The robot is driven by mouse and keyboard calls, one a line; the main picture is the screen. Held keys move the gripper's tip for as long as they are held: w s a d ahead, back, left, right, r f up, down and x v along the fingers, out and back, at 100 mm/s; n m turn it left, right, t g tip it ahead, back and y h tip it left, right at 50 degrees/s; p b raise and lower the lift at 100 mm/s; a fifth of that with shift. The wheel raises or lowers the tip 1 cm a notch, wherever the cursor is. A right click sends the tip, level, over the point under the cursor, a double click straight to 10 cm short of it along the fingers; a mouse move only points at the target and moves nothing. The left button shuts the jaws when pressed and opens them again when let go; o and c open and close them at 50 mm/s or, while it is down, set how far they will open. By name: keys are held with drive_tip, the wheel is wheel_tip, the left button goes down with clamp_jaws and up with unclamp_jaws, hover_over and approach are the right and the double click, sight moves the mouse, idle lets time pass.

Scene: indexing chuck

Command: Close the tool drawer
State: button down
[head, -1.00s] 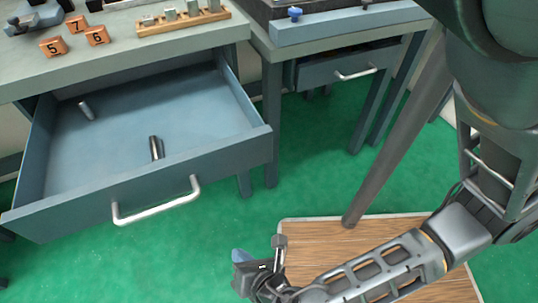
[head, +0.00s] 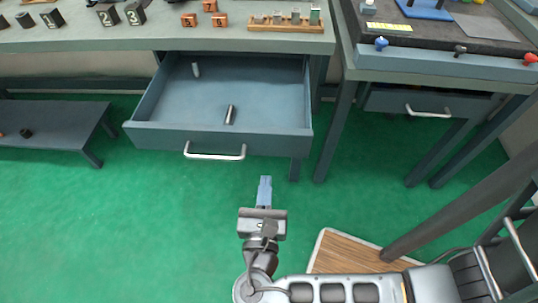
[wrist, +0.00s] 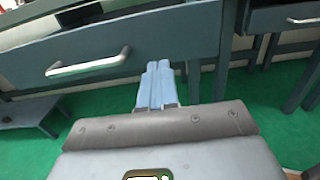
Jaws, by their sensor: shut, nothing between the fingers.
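The tool drawer (head: 270,142) is a blue-grey drawer pulled well out from under the workbench (head: 160,40). Its silver bar handle (head: 215,156) is on the front. Two small metal cylinders lie inside, one near the back (head: 196,70) and one near the front (head: 229,114). My gripper (head: 264,190) is shut and empty, with blue fingers pointing at the drawer. It is in front of the drawer, to the right of the handle. In the wrist view the fingertips (wrist: 157,70) overlap the lower edge of the drawer front (wrist: 180,35); I cannot tell if they touch.
A second bench on the right has a closed drawer with a handle (head: 428,113). A low dark table (head: 50,125) stands at the left. Numbered blocks and a wooden rack (head: 287,25) are on the workbench. The green floor (head: 150,220) is clear in front of the drawer.

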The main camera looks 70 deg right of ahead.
sight(274, 91)
drive_tip(key=x, duration=0.8)
drive_tip(key=shift+d, duration=0.15)
drive_tip(key=shift+w+d+p, duration=0.25)
drive_tip(key=shift+d+p, duration=0.1)
drive_tip(key=shift+d, duration=0.1)
drive_tip(key=x, duration=1.2)
drive_tip(key=b+x, duration=0.1)
drive_tip(key=x, duration=1.2)
drive_tip(key=shift+f, duration=0.25)
drive_tip(key=shift+d, duration=0.35)
drive_tip(key=shift+w+d+r, duration=0.1)
drive_tip(key=shift+d+r, duration=0.1)
drive_tip(key=shift+r, duration=0.05)
